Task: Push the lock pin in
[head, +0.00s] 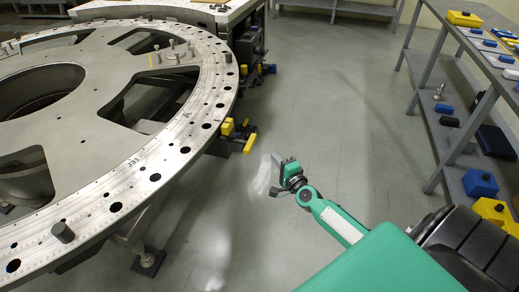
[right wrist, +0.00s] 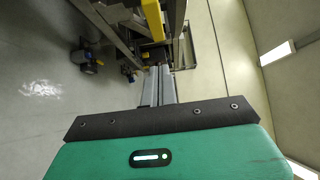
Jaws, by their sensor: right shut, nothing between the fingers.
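The round metal turret plate (head: 172,160) fills the left of the head view. At its right edge sits a dark lock fitting with a yellow block (head: 228,126) and a yellow bar (head: 250,144) sticking out to the right. I cannot make out the pin itself or how far in it sits. My right gripper (head: 277,159) is shut and empty, to the right of and below the yellow bar, with a gap between them. In the right wrist view its fingers (right wrist: 158,70) lie together, and a yellow part (right wrist: 153,20) shows beyond the tips. My left gripper is not in view.
Another dark fitting with blue and yellow parts (head: 268,69) stands farther back along the plate. A grey shelf rack (head: 437,75) with blue and yellow items runs along the right. Open grey floor (head: 330,110) lies between the plate and the rack.

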